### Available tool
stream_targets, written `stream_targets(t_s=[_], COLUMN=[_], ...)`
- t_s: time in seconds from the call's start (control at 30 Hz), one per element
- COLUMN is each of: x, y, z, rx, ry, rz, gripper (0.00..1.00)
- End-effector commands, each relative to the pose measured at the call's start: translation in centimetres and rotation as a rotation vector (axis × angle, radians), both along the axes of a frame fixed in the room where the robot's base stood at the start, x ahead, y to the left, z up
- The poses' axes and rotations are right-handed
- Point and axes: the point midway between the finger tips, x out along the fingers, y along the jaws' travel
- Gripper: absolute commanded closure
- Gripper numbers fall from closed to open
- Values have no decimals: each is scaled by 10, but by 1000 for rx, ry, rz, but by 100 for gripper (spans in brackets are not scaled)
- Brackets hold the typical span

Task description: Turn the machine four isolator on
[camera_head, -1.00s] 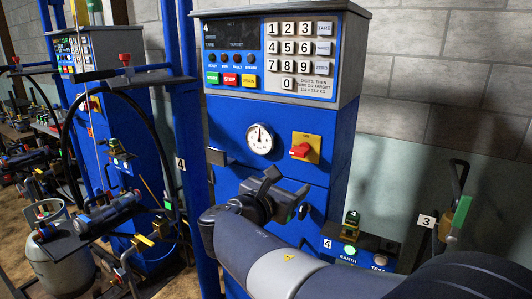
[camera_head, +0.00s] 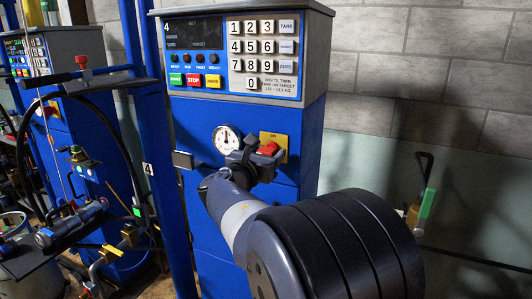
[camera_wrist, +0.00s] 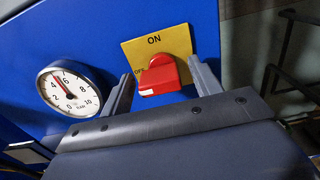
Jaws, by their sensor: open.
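Machine four is the blue cabinet (camera_head: 250,105), with a 4 at its display's top left. Its isolator is a red knob (camera_head: 268,148) on a yellow plate (camera_head: 283,141); the knob also shows in the wrist view (camera_wrist: 157,74). There, ON is printed above the knob and OFF at its left. The knob lies roughly sideways, with a white mark at its lower left. My gripper (camera_head: 253,158) is in front of the plate. In the wrist view my gripper (camera_wrist: 161,68) is open, one finger either side of the knob. I cannot tell whether they touch it.
A round gauge (camera_head: 227,139) is left of the plate; it also shows in the wrist view (camera_wrist: 69,89). A keypad (camera_head: 264,48) is above. A blue post (camera_head: 147,110) stands left of the cabinet.

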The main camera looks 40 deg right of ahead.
Motion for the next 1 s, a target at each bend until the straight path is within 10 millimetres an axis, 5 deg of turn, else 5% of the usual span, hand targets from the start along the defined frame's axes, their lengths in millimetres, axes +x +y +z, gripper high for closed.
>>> stream_targets(t_s=[0.3,0.83,1.0], x=[2,2,2], y=[-3,-3,-3], z=[0,0,-1], rx=[1,0,3], ry=[1,0,-5], rz=[1,0,0], gripper=[40,83,85])
